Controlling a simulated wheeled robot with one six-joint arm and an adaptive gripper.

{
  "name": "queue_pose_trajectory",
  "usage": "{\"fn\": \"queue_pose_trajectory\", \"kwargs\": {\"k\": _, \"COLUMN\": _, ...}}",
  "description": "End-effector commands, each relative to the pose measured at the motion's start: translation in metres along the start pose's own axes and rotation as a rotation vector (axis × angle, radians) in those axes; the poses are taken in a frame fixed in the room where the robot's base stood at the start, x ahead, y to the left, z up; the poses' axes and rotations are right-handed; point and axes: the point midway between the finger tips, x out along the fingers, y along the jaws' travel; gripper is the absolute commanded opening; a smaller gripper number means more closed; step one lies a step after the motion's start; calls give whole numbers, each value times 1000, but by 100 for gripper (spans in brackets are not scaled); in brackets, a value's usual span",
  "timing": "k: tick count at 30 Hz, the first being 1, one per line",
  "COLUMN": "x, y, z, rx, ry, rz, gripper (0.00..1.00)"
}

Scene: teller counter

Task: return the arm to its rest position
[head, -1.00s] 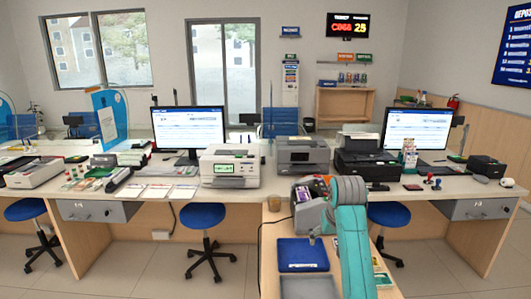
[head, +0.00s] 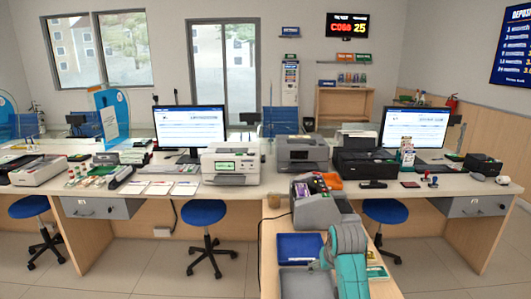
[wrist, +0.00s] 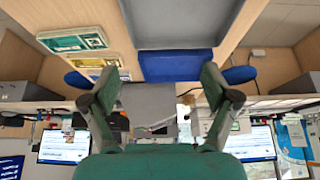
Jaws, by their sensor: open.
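My teal arm (head: 350,268) shows at the bottom right of the head view, folded low over the front side desk. In the head view I cannot make out the gripper's fingers. In the wrist view my gripper (wrist: 160,78) is open, with its two fingers well apart and nothing held between them. The wrist picture looks upside down. A blue tray (wrist: 178,65) shows just beyond the fingertips there, and a grey tray (wrist: 183,22) above it. Both trays lie on the side desk to the left of my arm in the head view.
The blue tray (head: 300,246) and grey tray (head: 305,284) lie near a grey counting machine (head: 316,208). Green-edged cards (head: 376,272) lie right of my arm. The long counter behind holds printers (head: 230,165) and monitors (head: 189,128). Blue stools (head: 203,212) stand at it.

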Motion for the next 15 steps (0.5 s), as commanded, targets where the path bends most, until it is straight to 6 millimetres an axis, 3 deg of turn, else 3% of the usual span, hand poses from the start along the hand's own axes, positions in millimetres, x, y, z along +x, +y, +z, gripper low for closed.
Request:
{"fn": "queue_pose_trajectory", "kwargs": {"k": 6, "x": 48, "y": 0, "z": 65, "rx": 0, "ry": 61, "rz": 0, "gripper": 87}}
{"fn": "queue_pose_trajectory", "kwargs": {"k": 15, "x": 90, "y": 0, "z": 167, "rx": 0, "ry": 173, "rz": 0, "gripper": 87}}
